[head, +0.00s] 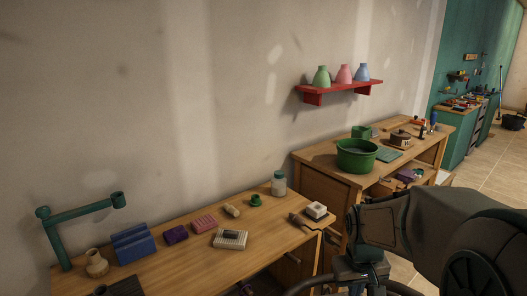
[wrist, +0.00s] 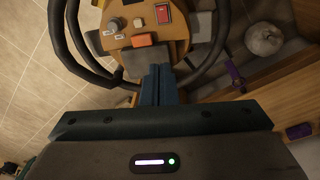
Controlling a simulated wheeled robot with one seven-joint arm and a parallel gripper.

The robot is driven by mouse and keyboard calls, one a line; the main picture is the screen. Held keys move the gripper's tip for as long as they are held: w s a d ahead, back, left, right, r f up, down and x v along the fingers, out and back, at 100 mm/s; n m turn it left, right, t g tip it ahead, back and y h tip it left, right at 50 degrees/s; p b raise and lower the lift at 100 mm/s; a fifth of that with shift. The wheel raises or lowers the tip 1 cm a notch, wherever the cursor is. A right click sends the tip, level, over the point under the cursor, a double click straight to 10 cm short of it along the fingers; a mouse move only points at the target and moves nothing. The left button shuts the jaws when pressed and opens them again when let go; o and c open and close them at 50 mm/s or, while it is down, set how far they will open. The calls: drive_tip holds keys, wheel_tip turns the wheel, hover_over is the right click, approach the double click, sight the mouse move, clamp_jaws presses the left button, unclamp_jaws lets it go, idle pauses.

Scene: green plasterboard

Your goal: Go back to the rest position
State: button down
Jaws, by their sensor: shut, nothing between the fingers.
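My gripper (wrist: 156,72) shows in the wrist view with its two blue-grey fingers pressed together and nothing between them. It points at a round wooden panel with a red switch and knobs, framed by dark curved bars, which appears to be part of my own base. In the head view my dark arm reaches in from the lower right, folded close to me, in front of the workbench's right end. The fingertips cannot be made out clearly there.
A wooden workbench (head: 165,262) along the wall carries a teal lamp-like stand (head: 75,215), a blue block (head: 133,243) and several small items. A second wooden bench holds a green basin (head: 357,155). A red shelf (head: 340,91) bears three vases. Tiled floor (head: 492,160) is open at right.

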drive_tip(key=s+a+r, duration=0.2)
drive_tip(key=s, duration=0.3)
drive_tip(key=s+a+r+t, duration=0.1)
drive_tip(key=s+a+r, duration=0.2)
drive_tip(key=s, duration=0.2)
drive_tip(key=shift+s+a+r+m+t+y+p, duration=0.25)
drive_tip(key=shift+a+r+m+t+y+p, duration=0.05)
drive_tip(key=shift+a+m+y+p, duration=0.1)
drive_tip(key=shift+d, duration=0.1)
idle(1.1)
